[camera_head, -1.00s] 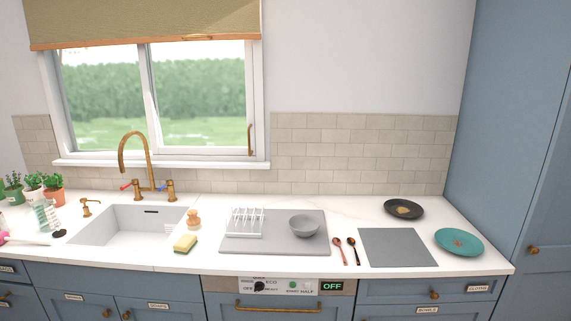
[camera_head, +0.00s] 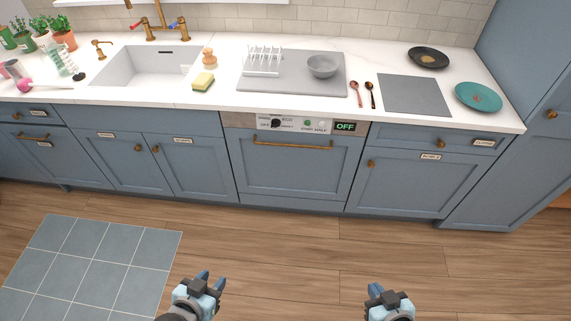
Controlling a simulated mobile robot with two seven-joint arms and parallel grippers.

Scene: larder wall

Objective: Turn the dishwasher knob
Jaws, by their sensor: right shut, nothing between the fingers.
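The dishwasher (camera_head: 290,165) is built in under the counter, with a blue front door and a brass bar handle. The dishwasher knob (camera_head: 275,123) is small and black, on the panel's left part among small labels, one reading ECO. Its exact pointing is too small to tell. A display (camera_head: 345,127) on the panel's right reads OFF in green. My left gripper (camera_head: 211,278) is low in the picture, empty, its two fingers apart. My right gripper (camera_head: 376,289) is low and right of it, shut and empty. Both are well short of the dishwasher, touching nothing.
Above is a white counter with a drying mat (camera_head: 325,88), a grey bowl (camera_head: 321,66), a sponge (camera_head: 203,81) and spoons. Cabinets with brass knobs flank the dishwasher. The wooden floor (camera_head: 290,235) before it is clear; a tiled mat (camera_head: 90,265) lies at left.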

